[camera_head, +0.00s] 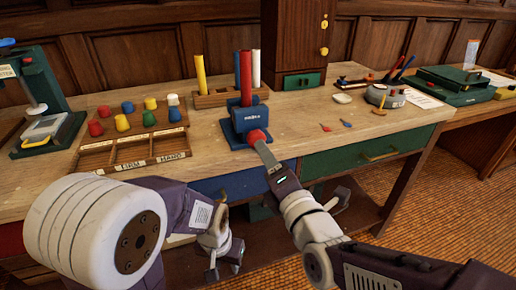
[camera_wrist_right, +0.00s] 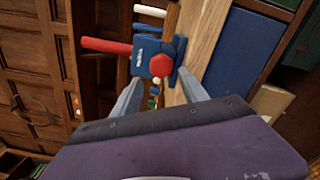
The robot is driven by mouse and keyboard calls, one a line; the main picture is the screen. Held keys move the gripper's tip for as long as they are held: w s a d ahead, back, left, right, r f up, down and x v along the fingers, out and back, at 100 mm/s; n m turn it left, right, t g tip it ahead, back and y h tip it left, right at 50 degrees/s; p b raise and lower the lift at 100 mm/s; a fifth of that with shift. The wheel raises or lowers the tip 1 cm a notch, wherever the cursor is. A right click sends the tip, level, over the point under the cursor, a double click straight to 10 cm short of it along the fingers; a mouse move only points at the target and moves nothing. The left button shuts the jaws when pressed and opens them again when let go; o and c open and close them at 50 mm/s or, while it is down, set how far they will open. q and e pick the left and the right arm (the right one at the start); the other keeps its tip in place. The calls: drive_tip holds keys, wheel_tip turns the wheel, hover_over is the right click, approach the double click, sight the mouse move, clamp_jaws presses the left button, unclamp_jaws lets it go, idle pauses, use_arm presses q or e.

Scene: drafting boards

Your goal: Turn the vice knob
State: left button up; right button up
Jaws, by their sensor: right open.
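The blue vice (camera_head: 252,122) stands at the front edge of the workbench, with a red rod (camera_head: 246,78) upright in it. Its red knob (camera_head: 257,136) faces me. My right gripper (camera_head: 262,148) is open and reaches up to the knob. In the right wrist view the knob (camera_wrist_right: 161,66) shows between and just beyond the two fingertips (camera_wrist_right: 159,80); I cannot tell if they touch it. My left gripper (camera_head: 224,264) hangs low in front of the bench, open and empty, away from the vice.
A compartment tray (camera_head: 133,158) with several coloured pegs behind it lies left of the vice. A wooden rack (camera_head: 212,99) with upright rods stands behind it. A green drawer (camera_head: 365,153) is below.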

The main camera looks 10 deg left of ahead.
sight(255, 137)
drive_tip(key=b+x, duration=0.1)
drive_tip(key=x, duration=0.7)
drive_tip(key=shift+f, duration=0.1)
drive_tip(key=shift+s, duration=0.1)
drive_tip(key=c, duration=1.1)
